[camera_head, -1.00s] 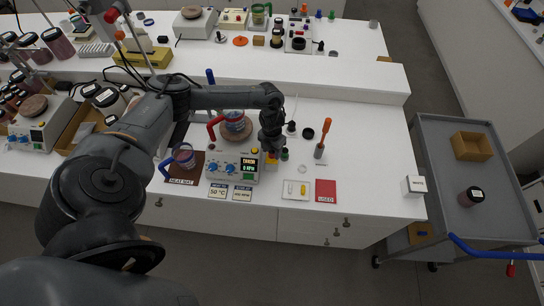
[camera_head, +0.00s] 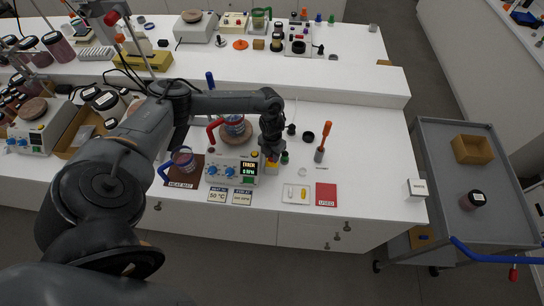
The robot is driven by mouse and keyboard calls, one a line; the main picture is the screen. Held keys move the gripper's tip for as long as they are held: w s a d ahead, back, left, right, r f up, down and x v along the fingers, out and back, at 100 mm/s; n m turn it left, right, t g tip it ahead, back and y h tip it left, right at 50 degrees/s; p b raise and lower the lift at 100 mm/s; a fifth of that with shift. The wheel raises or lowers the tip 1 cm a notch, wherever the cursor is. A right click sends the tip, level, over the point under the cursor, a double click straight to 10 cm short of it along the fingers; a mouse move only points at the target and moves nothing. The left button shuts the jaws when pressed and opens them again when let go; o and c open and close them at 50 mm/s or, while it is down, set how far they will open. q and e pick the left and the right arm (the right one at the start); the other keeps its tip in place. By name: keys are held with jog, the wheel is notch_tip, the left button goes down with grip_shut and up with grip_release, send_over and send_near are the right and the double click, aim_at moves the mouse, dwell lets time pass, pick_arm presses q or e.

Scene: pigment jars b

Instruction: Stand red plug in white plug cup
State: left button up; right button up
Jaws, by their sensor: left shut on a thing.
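My left gripper (camera_head: 271,154) points down at the right end of the hotplate stirrer (camera_head: 232,168) and is shut. A small red-orange bit (camera_head: 273,158) shows at its fingertips; it looks like the red plug, mostly hidden by the fingers. A small yellow thing (camera_head: 271,168) shows just below it; I cannot tell whether they touch. A small pale round cup (camera_head: 302,172) stands on the white bench to the right of the gripper; I cannot tell if it is the white plug cup. My right gripper is not in view.
A small green-topped jar (camera_head: 285,158) stands close right of the gripper. An orange-handled tool (camera_head: 323,142) stands upright further right, near a black ring (camera_head: 308,135). A white tray (camera_head: 297,202) and red card (camera_head: 326,195) lie in front.

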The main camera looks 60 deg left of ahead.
pick_arm(q)
grip_shut()
jog(key=shift+r+p, duration=0.75)
jog(key=shift+r, duration=0.2)
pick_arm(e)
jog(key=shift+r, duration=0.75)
pick_arm(q)
jog(key=shift+r+p, duration=1.7)
jog(key=shift+r, duration=0.4)
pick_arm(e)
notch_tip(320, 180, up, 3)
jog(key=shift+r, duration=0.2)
